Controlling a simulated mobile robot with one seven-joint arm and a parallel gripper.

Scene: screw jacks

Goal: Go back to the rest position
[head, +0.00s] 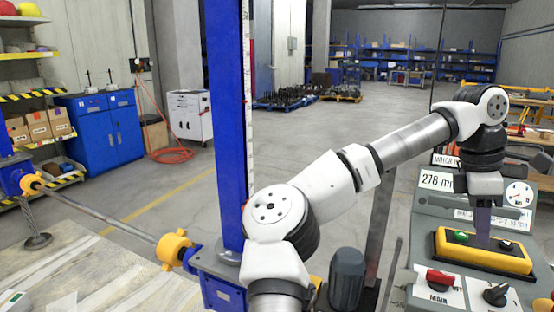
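My arm reaches from the bottom middle across to the right, and my gripper (483,228) points down over a yellow control box (480,262) on the grey control panel (415,235). The box has a green button (461,237) on its left and a dark button (506,245) on its right. The fingertips are between the two buttons in the picture; I cannot tell whether they touch the box. The fingers show edge-on as one grey bar, so their opening is hidden. I see nothing held.
The panel carries a display reading 278 (437,181), a round gauge (519,193), a red knob (440,278) above "MAIN" and a black knob (496,293). A blue column (228,120) with a scale stands left of my arm. A shaft (100,212) runs left from it.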

